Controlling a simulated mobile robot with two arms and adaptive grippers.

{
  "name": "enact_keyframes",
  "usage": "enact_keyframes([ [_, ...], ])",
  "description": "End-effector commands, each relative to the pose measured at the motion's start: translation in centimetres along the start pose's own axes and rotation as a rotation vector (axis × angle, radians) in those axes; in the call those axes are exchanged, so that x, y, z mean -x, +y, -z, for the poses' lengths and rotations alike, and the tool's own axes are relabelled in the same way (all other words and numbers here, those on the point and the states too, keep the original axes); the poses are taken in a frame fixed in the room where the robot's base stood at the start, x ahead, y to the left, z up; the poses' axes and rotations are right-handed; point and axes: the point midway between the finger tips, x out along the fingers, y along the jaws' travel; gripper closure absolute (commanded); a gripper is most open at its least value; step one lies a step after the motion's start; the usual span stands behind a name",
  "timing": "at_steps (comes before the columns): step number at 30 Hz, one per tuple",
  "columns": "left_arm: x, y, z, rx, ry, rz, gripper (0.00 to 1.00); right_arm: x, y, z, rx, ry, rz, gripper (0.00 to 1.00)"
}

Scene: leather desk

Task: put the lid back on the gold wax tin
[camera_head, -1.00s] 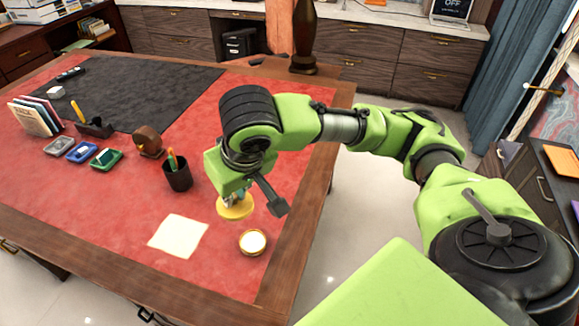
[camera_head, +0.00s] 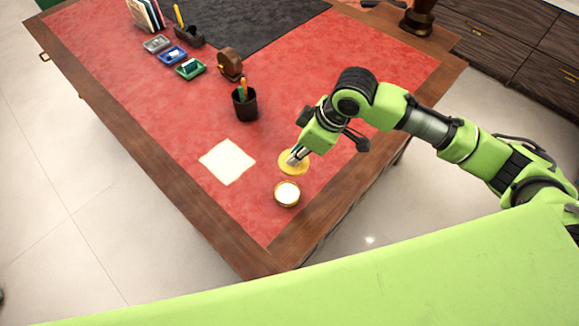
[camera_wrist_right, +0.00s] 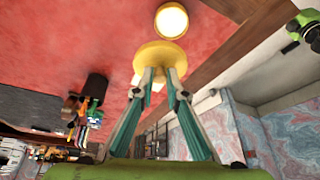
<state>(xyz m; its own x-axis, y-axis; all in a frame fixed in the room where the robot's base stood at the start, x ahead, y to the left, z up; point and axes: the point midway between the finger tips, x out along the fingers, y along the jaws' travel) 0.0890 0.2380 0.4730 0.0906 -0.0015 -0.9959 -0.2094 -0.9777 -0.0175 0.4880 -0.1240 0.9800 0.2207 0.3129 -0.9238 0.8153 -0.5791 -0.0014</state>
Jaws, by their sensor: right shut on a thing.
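The gold wax tin (camera_head: 287,194) stands open on the red leather near the desk's front right edge, its pale wax showing. It also shows in the right wrist view (camera_wrist_right: 172,20). My right gripper (camera_head: 296,159) is shut on the round yellow-gold lid (camera_head: 287,167), just behind the tin. In the right wrist view both fingertips (camera_wrist_right: 159,72) meet at the lid (camera_wrist_right: 160,53), whose disc lies beyond them, apart from the tin in the picture. I cannot tell how high the lid is above the leather. My left gripper is not in view.
A cream paper sheet (camera_head: 227,161) lies left of the tin. A black pen cup (camera_head: 244,104) stands behind it, with a brown tape-dispenser-like object (camera_head: 230,66) and small trays (camera_head: 190,68) farther back. The wooden desk edge (camera_head: 296,236) is close on the right.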

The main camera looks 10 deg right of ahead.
Motion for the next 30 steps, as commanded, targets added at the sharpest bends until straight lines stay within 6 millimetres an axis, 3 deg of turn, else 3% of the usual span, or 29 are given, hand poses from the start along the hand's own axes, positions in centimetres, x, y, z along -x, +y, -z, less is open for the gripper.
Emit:
enact_keyframes([
  [9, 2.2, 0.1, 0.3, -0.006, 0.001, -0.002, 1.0, -4.5, -1.3, -0.7, 0.299, -0.001, 0.129, 1.0],
  [16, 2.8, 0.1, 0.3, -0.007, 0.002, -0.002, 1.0, -6.3, -1.8, -1.3, 0.412, -0.001, 0.171, 1.0],
  [23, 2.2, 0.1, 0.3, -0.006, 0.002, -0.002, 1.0, -7.1, -1.9, -1.6, 0.431, -0.001, 0.177, 1.0],
  [30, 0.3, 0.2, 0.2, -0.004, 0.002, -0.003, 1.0, -8.7, -1.9, -2.3, 0.43, -0.001, 0.176, 1.0],
])
